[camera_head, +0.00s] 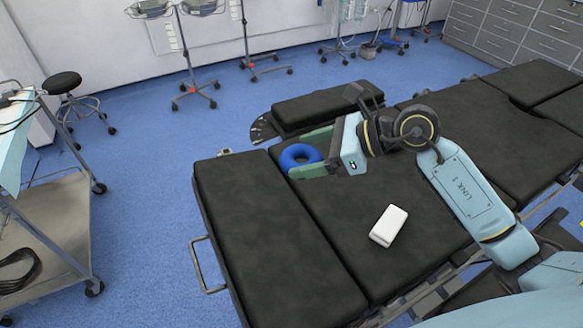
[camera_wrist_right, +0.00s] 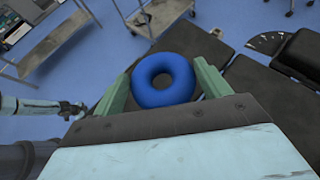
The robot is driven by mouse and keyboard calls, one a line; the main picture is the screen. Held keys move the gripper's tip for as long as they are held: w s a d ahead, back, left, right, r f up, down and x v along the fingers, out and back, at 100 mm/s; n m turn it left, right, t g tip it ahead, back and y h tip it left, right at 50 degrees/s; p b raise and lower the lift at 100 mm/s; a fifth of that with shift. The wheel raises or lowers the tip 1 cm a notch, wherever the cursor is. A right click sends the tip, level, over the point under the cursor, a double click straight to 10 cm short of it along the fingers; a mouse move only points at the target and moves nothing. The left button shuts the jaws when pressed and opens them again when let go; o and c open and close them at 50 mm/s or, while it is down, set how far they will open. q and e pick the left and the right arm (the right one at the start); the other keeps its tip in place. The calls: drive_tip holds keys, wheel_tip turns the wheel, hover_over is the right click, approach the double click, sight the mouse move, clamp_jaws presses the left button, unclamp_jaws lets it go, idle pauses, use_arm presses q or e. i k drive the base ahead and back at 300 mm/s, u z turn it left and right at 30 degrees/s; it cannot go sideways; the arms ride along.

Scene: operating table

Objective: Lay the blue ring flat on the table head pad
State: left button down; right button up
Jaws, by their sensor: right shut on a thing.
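The blue ring (camera_head: 300,155) is between the green fingers of my right gripper (camera_head: 309,156), which is shut on it. The ring also shows whole between the fingers in the right wrist view (camera_wrist_right: 163,80). It appears held above the dark table near its far edge; the exact height is hard to tell. The end pad at the left of the table (camera_head: 270,250), which looks like the head pad, is bare and lies nearer and left of the ring. In the right wrist view, part of my left arm with its gripper (camera_wrist_right: 70,108) shows at the left, too small to read.
A white box-like object (camera_head: 388,226) lies on the middle table pad. A metal rail (camera_head: 205,265) sticks out from the table's left end. A cart (camera_head: 50,235) stands further left, with open blue floor between. Wheeled stands (camera_head: 190,60) are at the back.

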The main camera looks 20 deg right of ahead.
sight(278, 250)
drive_tip(key=z, duration=1.6)
drive_tip(key=k, duration=0.8)
drive_tip(key=u, duration=1.1)
drive_tip(key=i, duration=0.5)
